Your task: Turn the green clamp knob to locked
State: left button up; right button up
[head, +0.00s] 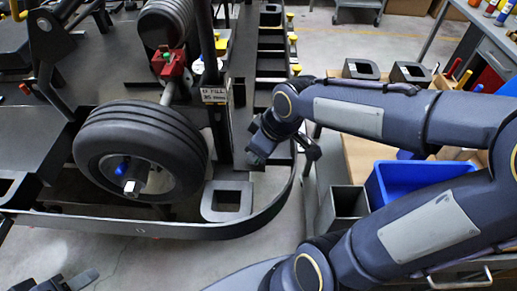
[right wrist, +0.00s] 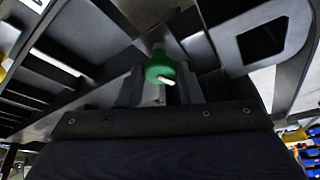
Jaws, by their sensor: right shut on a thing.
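The green clamp knob (right wrist: 160,66) shows in the right wrist view, between the two fingers of my right gripper (right wrist: 161,86). It has a short white mark on its lower right side. My right gripper is shut on the knob. In the head view my right gripper (head: 266,146) is beside the kart's black side rail, near a dark upright post, and I cannot make out the knob there. My left gripper (head: 58,281) shows only in part at the bottom left edge, apart from the kart, and its jaw opening is unclear.
The kart's wheel (head: 140,150) stands left of my right gripper, with a red clamp (head: 170,65) above it. The curved black bumper (head: 225,228) runs below. A blue bin (head: 420,182) and a grey bin (head: 346,204) stand at right, under my right arm.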

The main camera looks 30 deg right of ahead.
jog(key=shift+a+m+h+b, duration=0.1)
jog(key=shift+m+h+b, duration=0.45)
jog(key=shift+m, duration=0.95)
jog(key=o, duration=1)
jog(key=shift+c, duration=0.2)
jog(key=shift+r, duration=0.1)
jog(key=p+v, duration=0.1)
jog(key=v, duration=0.6)
jog(key=shift+s+r, duration=0.3)
jog(key=shift+s, duration=0.05)
jog(key=s+a+m+t+y+p, duration=0.1)
jog(key=s+m+p, duration=0.3)
jog(key=s, duration=0.4)
jog(key=shift+s+a+t+y+p, duration=0.2)
jog(key=shift+t+y+p, duration=0.2)
jog(key=shift+y+p, duration=0.45)
